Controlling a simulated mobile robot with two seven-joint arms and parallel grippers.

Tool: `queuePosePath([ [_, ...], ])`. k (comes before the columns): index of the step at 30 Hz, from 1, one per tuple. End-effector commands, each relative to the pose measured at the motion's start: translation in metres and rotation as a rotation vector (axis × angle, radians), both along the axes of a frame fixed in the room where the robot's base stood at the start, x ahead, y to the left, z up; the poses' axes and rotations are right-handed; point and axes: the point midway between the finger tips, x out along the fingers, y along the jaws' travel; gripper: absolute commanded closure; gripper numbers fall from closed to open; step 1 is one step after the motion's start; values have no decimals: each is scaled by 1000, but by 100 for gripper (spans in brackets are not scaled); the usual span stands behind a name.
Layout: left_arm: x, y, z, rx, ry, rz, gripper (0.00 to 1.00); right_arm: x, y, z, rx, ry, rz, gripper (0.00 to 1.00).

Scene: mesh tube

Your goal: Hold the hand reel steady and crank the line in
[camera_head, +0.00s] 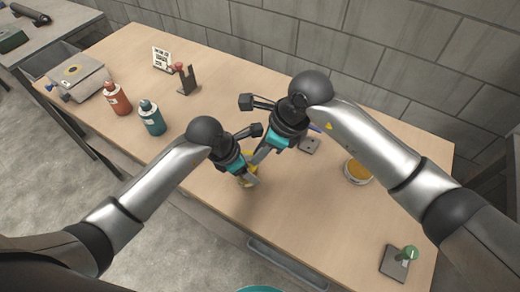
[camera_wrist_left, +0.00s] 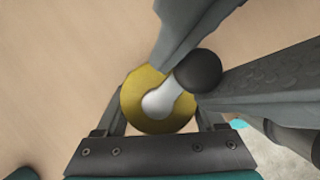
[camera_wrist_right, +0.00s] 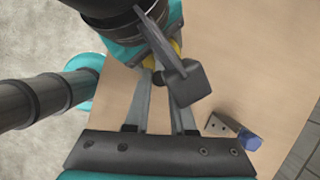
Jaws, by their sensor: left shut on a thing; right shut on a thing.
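The hand reel (camera_head: 247,181) is small and yellow and stands on the wooden table, mostly covered by my grippers in the head view. In the left wrist view it shows as a yellow disc (camera_wrist_left: 138,88) with a pale crank arm (camera_wrist_left: 162,101) and a black knob (camera_wrist_left: 198,71). My left gripper (camera_head: 244,174) is low at the reel and shut on its body. My right gripper (camera_head: 256,160) comes in from above right and is shut on the knob, which also shows in the right wrist view (camera_wrist_right: 160,78). The line is not visible.
A grey bracket (camera_head: 310,146) and an orange-topped round tin (camera_head: 357,172) lie to the right. A green-knobbed plate (camera_head: 394,263) is near the right corner. Red (camera_head: 117,97) and teal (camera_head: 151,117) bottles and a dark stand (camera_head: 187,80) are left.

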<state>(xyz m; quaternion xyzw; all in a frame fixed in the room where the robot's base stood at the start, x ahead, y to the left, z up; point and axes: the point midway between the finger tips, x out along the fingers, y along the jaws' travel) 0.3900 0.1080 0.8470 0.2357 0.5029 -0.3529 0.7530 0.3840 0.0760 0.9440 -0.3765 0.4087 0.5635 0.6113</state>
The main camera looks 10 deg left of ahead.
Motion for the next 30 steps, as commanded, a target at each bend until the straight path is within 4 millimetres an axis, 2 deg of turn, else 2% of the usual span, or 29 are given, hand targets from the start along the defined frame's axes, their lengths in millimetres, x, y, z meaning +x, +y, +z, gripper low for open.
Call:
queuePosePath([
  [14,0,0,0,1,0,0,93,-4,0,0,-1,-1,-122,100],
  [23,0,1,0,1,0,1,93,-4,0,0,0,-1,-131,100],
  [24,0,1,0,2,1,1,93,-4,0,0,0,-1,-131,75],
  [27,0,1,0,2,1,1,93,-4,0,0,0,-1,-131,64],
  [30,0,1,0,1,0,1,93,-4,0,0,0,-1,-131,64],
])
